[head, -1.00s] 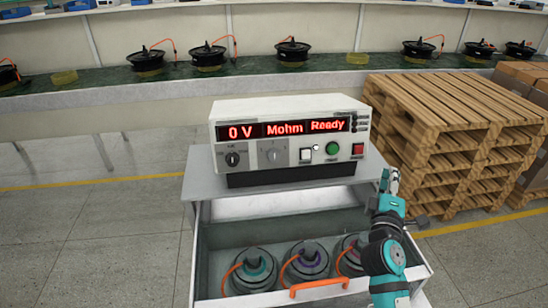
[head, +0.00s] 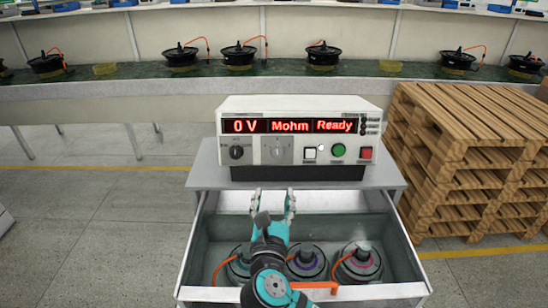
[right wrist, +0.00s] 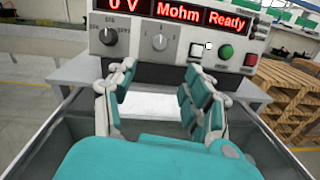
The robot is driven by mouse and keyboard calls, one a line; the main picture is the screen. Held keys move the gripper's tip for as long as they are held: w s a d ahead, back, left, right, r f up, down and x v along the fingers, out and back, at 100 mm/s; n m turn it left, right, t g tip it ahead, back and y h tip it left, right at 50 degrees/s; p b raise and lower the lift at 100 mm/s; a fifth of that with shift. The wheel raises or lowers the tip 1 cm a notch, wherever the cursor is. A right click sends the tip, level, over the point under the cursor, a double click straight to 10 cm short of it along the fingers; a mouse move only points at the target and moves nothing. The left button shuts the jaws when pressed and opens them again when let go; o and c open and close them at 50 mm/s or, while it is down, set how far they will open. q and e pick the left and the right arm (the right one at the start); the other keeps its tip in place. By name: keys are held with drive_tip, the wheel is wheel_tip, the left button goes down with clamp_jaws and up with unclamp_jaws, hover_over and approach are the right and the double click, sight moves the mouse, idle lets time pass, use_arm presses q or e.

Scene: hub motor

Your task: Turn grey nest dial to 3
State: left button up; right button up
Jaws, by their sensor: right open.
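The white tester (head: 300,108) stands on a grey cabinet and its red display reads "0 V Mohm Ready". The grey dial (head: 277,151) is on its front, right of a black dial (head: 237,152). The grey dial also shows in the right wrist view (right wrist: 159,42), its pointer close to upright; its numbers are too small to read. My right gripper (head: 274,198) is open and empty, in front of and below the grey dial, apart from it. In the right wrist view its fingers (right wrist: 158,92) stand wide apart beneath the dial. My left gripper is out of view.
Below the tester is an open drawer (head: 418,268) with hub motors (head: 358,262) and an orange handle, partly hidden by my right arm. A white button, a green button (head: 338,150) and a red button sit right of the dial. Wooden pallets (head: 470,150) stand at the right.

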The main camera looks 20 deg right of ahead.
drive_tip(key=p, duration=0.1)
approach(277, 155)
drive_tip(key=p+x, duration=0.1)
drive_tip(key=x, duration=0.7)
drive_tip(key=shift+w+d, duration=0.25)
drive_tip(key=shift+w, duration=0.35)
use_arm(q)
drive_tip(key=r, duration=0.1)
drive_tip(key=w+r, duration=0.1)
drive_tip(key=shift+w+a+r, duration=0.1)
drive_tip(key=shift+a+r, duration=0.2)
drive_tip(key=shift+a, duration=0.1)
use_arm(e)
drive_tip(key=shift+w, duration=0.1)
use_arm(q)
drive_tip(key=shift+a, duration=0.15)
use_arm(e)
drive_tip(key=shift+c, duration=0.3)
clamp_jaws()
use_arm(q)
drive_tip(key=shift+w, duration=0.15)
